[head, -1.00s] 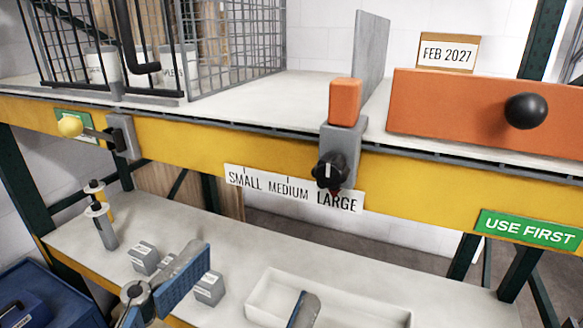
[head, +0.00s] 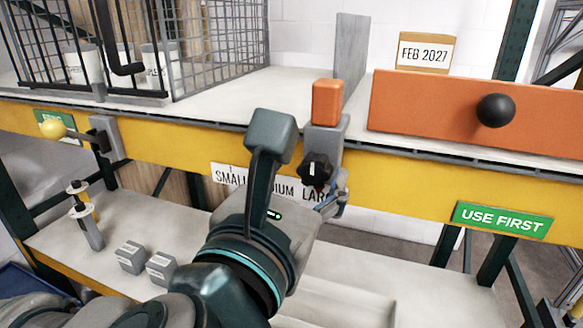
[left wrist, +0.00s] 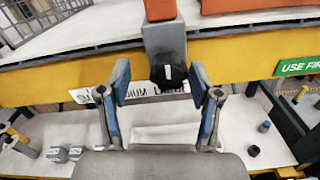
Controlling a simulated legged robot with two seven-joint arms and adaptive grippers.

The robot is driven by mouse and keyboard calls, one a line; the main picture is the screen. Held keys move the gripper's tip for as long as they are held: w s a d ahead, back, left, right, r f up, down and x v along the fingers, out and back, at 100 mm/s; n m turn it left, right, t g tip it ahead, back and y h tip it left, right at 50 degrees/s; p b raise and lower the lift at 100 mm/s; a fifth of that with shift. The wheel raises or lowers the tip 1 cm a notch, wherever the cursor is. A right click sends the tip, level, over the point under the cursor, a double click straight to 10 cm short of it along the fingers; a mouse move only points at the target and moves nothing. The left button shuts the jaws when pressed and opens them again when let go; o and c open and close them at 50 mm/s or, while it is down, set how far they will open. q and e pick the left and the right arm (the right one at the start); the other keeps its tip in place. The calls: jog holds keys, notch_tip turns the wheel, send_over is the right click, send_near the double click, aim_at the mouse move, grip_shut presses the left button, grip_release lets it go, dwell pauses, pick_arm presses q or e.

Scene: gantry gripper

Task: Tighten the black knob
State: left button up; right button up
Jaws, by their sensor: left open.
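The black knob (head: 316,170) sits on the front of a grey bracket (head: 326,138) with an orange block (head: 327,102) on top, at the yellow beam. It also shows in the left wrist view (left wrist: 168,74). A white size label (head: 228,175) lies below it, partly hidden by my left arm. My left gripper (left wrist: 160,82) is open, its two blue-padded fingers apart on either side of the knob in the wrist view. In the head view the gripper is just below and beside the knob, mostly hidden behind my wrist. I cannot tell whether it touches. My right gripper is out of view.
A lever with a yellow ball (head: 52,129) and a wire cage (head: 235,45) are at the left. An orange panel with a black ball handle (head: 495,110) is at the right. Small grey boxes (head: 131,257) and a white tray (head: 345,300) are on the lower shelf.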

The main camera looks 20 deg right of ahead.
pick_arm(q)
jog(key=shift+d, duration=0.35)
jog(key=c, duration=0.6)
jog(key=shift+s+d, duration=0.1)
jog(key=shift+d, duration=0.15)
jog(key=c, duration=0.4)
jog(key=shift+c, duration=0.7)
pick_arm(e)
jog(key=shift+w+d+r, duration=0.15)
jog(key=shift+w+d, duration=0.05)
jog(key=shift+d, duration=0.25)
